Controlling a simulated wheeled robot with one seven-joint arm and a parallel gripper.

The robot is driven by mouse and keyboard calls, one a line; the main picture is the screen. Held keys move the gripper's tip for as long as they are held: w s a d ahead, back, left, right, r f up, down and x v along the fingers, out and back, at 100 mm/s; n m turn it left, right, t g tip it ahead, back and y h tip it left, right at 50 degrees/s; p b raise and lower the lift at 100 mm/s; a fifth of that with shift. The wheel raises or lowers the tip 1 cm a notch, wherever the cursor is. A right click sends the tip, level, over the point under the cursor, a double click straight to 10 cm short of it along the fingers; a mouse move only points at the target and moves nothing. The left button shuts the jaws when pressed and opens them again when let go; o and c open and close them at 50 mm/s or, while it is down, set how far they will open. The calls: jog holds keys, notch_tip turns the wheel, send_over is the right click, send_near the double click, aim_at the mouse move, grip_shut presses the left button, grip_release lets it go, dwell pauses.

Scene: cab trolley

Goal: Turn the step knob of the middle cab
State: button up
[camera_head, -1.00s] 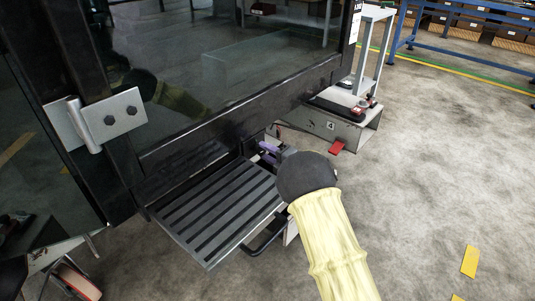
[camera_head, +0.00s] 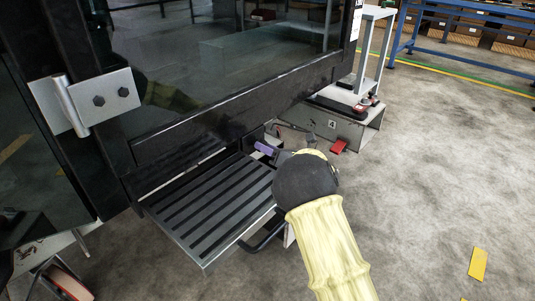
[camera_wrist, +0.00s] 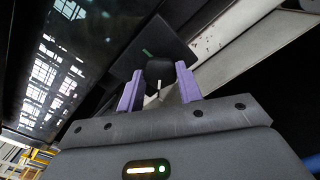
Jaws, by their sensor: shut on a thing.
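The step knob (camera_wrist: 160,72) is a dark round knob with a white line on it, in front of a dark square plate (camera_wrist: 176,42) in the wrist view. My gripper (camera_wrist: 159,76) has its two purple fingers on either side of the knob and is shut on it. In the head view, my gripper (camera_head: 264,148) is beside the cab's lower edge, just beyond the slatted step (camera_head: 208,212); one purple finger shows. There the knob is hidden behind my wrist and the cab frame.
The glazed cab door (camera_head: 225,70) with its black frame hangs above the step. A black bar handle (camera_head: 262,240) is at the step's right side. A grey trolley end marked 4 (camera_head: 335,125) stands beyond, with a red piece (camera_head: 339,146).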

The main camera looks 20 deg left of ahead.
jog(key=shift+f+n+b, duration=0.2)
jog(key=shift+n+b, duration=0.6)
jog(key=shift+n, duration=0.5)
jog(key=o, duration=1)
jog(key=shift+r, duration=0.15)
jog(key=p+v, duration=0.6)
jog(key=v, duration=1.1)
jog(key=shift+s+d+p, duration=0.15)
jog(key=shift+d+p, duration=0.1)
jog(key=shift+p, duration=0.15)
